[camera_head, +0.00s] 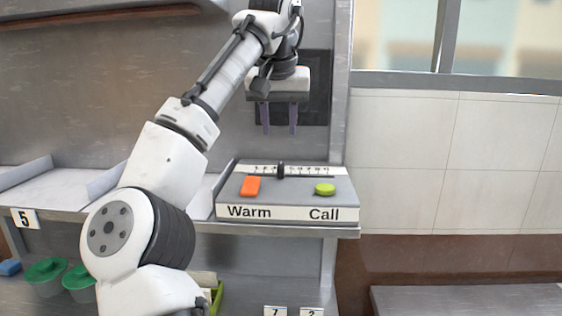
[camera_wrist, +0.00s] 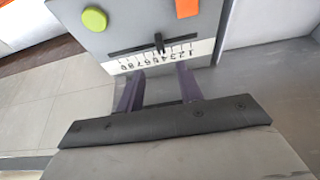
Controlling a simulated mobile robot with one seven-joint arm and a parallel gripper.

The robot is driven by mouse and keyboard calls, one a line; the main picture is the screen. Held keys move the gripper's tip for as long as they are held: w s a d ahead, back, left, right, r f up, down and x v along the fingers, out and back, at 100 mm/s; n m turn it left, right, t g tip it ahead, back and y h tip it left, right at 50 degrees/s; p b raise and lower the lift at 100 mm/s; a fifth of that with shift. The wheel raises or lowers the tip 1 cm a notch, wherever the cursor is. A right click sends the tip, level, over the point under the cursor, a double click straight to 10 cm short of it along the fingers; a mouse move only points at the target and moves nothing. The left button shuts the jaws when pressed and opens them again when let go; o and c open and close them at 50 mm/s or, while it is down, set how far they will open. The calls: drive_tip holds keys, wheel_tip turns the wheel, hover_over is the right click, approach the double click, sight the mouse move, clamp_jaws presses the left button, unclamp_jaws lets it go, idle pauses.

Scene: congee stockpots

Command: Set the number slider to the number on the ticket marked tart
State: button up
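The number slider is a black knob (camera_head: 281,170) on a slot along the number scale (camera_head: 312,172), at the back of a grey control box (camera_head: 287,207). In the wrist view the knob (camera_wrist: 159,42) stands near the middle of the scale (camera_wrist: 190,50); its exact number I cannot tell. My gripper (camera_head: 279,132) is above and behind the knob, apart from it. Its two purple fingers (camera_wrist: 160,68) are spread, with nothing between them. No ticket marked tart is readable. Number cards show 5 (camera_head: 25,218), 7 (camera_head: 275,311) and 2 (camera_head: 311,311).
The box bears an orange button (camera_head: 250,186) over "Warm" and a round green button (camera_head: 325,189) over "Call". It sits on a metal shelf (camera_head: 290,230) beside a grey post. Green-lidded pots (camera_head: 46,270) and a blue item (camera_head: 10,267) are lower left.

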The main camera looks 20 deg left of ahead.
sight(282, 165)
drive_tip(key=p+x, duration=0.1)
drive_tip(key=x, duration=1)
drive_tip(key=shift+w+f+p, duration=0.1)
drive_tip(key=shift+p, duration=0.25)
clamp_jaws()
